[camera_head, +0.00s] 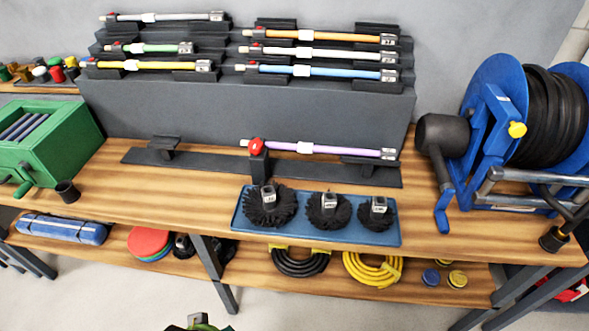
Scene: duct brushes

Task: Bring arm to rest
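Neither gripper can be made out in the head view. A purple rod (330,150) lies across the dark holder (205,162) on the bench, with a red knob (256,146) at its left end. Three black round brushes stand on a blue tray (318,233) at the bench's front: a large one (268,208) at left, a middle one (328,212) and a smaller one (376,214) at right. More rods, including a blue one (320,71) and a yellow one (150,66), rest on the stepped dark rack (250,108) behind.
A green box (50,150) with a crank stands at left, beside a small black cup (67,191). A blue hose reel (500,130) fills the right. The lower shelf holds a yellow coil (372,270) and a black coil (300,262). The wooden bench (160,205) is clear left of the tray.

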